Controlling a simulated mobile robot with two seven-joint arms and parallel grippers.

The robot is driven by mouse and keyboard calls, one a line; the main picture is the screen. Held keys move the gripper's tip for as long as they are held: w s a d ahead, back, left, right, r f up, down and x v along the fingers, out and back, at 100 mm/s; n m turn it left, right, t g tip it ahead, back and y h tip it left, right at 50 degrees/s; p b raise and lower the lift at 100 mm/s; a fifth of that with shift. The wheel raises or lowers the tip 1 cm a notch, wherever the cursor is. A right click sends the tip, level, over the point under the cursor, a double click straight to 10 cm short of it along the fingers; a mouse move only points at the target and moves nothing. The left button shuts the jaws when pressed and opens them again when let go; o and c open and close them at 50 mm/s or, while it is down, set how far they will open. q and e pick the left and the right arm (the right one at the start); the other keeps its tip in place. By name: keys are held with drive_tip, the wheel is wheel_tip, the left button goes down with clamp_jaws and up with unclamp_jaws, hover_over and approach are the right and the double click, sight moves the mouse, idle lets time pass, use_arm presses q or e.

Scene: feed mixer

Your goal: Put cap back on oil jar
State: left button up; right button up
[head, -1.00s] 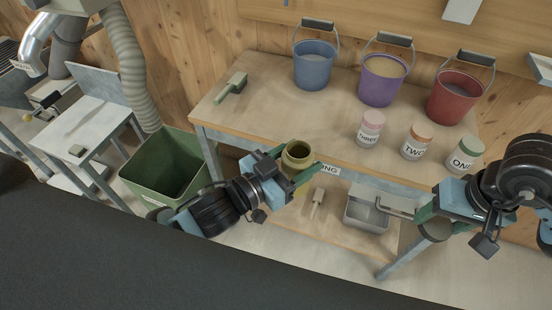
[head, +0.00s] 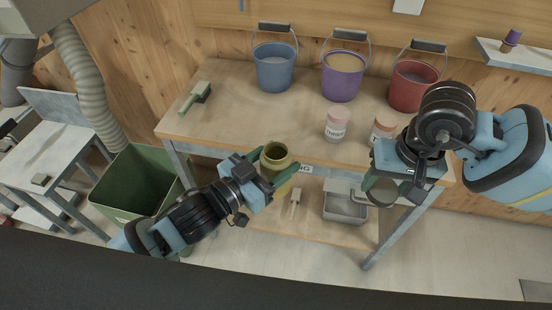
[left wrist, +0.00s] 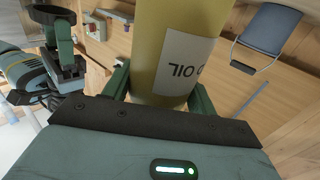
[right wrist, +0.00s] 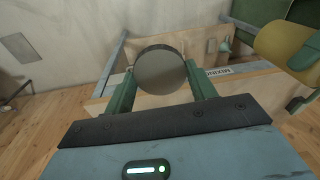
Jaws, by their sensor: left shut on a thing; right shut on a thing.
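The oil jar (head: 276,158) is yellow-olive, with an open round mouth facing up in the head view. My left gripper (head: 266,172) is shut around its body and holds it in front of the workbench edge. In the left wrist view, the jar (left wrist: 178,50) fills the space between the fingers and its white label reads OIL. My right gripper (head: 389,190) is shut on a round, flat, grey-olive cap (right wrist: 160,70), seen between both fingertips in the right wrist view. The cap is apart from the jar, to its right in the head view. The jar (right wrist: 285,45) also shows at upper right there.
The workbench (head: 225,120) carries a blue bucket (head: 274,70), a purple bucket (head: 343,80), a red bucket (head: 412,88), labelled jars (head: 337,126) and a green-handled brush (head: 196,96). A metal pan (head: 345,208) is on the lower shelf. A green bin (head: 135,190) stands left.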

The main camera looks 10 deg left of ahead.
drive_tip(key=w+a+r, duration=0.3)
drive_tip(key=a+r, duration=0.2)
drive_tip(key=a, duration=0.6)
wheel_tip(320, 180, up, 7)
drive_tip(key=g+h, duration=0.1)
hover_over(276, 150)
drive_tip(key=shift+a, duration=0.1)
drive_tip(key=shift+f, duration=0.2)
drive_tip(key=shift+f, duration=1.9)
drive_tip(key=shift+f, duration=0.85)
drive_tip(key=shift+f, duration=0.55)
